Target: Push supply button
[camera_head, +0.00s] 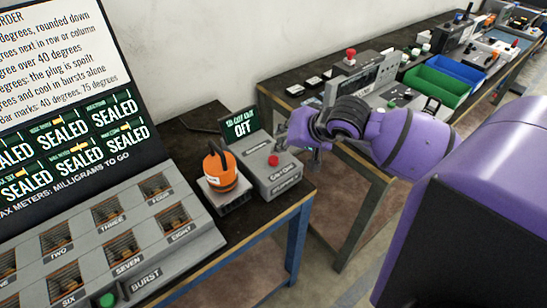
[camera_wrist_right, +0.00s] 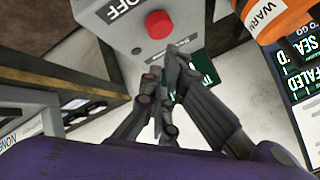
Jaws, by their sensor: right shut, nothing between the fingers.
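A grey control box (camera_head: 270,178) with a red round button (camera_head: 273,160) on top stands at the right end of the near bench. In the right wrist view the red button (camera_wrist_right: 158,24) is at the top middle, beside lettering that ends in "OFF". A small screen (camera_head: 240,125) behind the box reads "OFF" in its lower line. My right gripper (camera_head: 313,156) is shut and empty, just right of the box and apart from the button. In the wrist view its fingertips (camera_wrist_right: 164,62) point toward the button. My left gripper is not in view.
An orange round device (camera_head: 220,170) sits on a grey block left of the box. A grey panel with numbered slots and a green button (camera_head: 107,299) lies at front left. A second bench holds another red button (camera_head: 350,53) and a green bin (camera_head: 437,86).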

